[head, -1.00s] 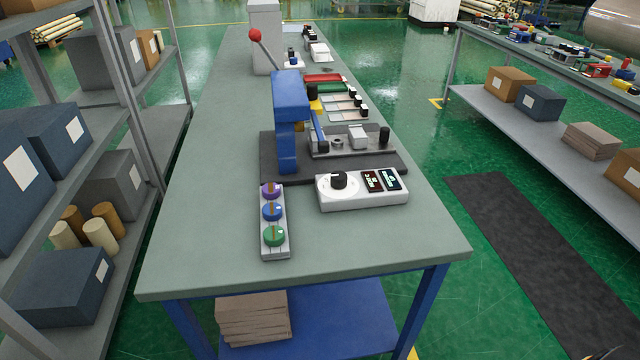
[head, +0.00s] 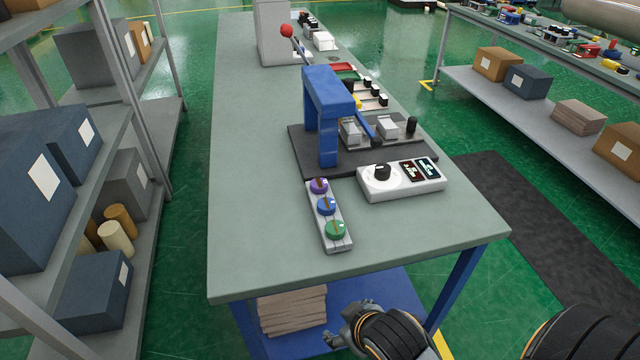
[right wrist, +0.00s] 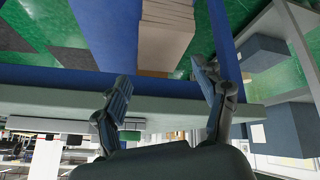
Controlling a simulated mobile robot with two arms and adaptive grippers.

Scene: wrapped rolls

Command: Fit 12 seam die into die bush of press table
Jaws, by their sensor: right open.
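The dies stand as purple (head: 319,185), blue (head: 326,205) and green (head: 336,230) round pieces in a pale rack (head: 338,246) on the bench. I cannot read which is the 12 seam die. The blue press (head: 326,105) with a red-ball lever stands behind them on a dark base plate (head: 290,150). Its press table carries grey metal blocks (head: 388,126); the die bush cannot be made out behind the press frame. My right gripper (head: 346,326) is in front of the bench's near edge, low and empty. In the right wrist view its two fingers (right wrist: 163,88) are apart. My left gripper is not in view.
A white control box (head: 402,184) with a dark knob and displays sits right of the rack. The bench's near top (head: 260,260) is clear. Brown sheets (head: 292,310) lie on the blue lower shelf. Shelving with boxes (head: 90,290) stands at left.

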